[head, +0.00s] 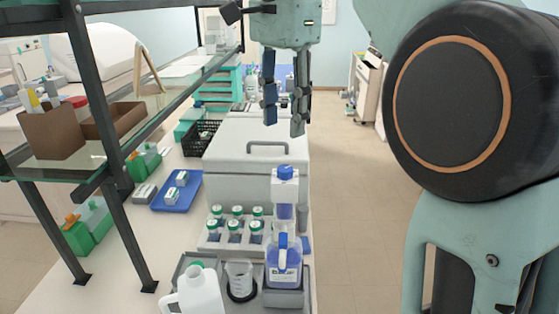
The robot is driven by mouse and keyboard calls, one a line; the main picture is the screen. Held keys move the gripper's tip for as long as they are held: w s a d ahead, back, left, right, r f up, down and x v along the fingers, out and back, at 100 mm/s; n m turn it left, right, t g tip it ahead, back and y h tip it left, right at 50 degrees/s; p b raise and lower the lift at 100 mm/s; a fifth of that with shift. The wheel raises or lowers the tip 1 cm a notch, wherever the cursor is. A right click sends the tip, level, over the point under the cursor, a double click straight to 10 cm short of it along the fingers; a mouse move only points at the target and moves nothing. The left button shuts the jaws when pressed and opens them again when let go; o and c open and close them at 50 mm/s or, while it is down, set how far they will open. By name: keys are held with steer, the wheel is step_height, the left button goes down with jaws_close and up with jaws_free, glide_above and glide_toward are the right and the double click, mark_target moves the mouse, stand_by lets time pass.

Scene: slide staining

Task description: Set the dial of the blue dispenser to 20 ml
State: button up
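The blue dispenser (284,262) stands upright in a grey tray at the front right of the bench. It has a blue cap on top, a clear column and a bottle of blue liquid below. Its dial and scale are too small to read. My gripper (284,125) hangs fingers down in the upper middle of the head view, above and behind the dispenser. Its two fingers are apart with nothing between them, and it touches nothing.
A beaker (240,280) and a white jug (196,292) stand left of the dispenser. Several green-capped bottles (236,226) sit in a rack behind it. A large white box (255,150) stands further back.

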mark_target(283, 170)
step_height(283, 170, down, 9)
steer(key=shift+f+b, duration=0.2)
steer(key=shift+b, duration=0.75)
steer(key=shift+c, duration=0.6)
jaws_close()
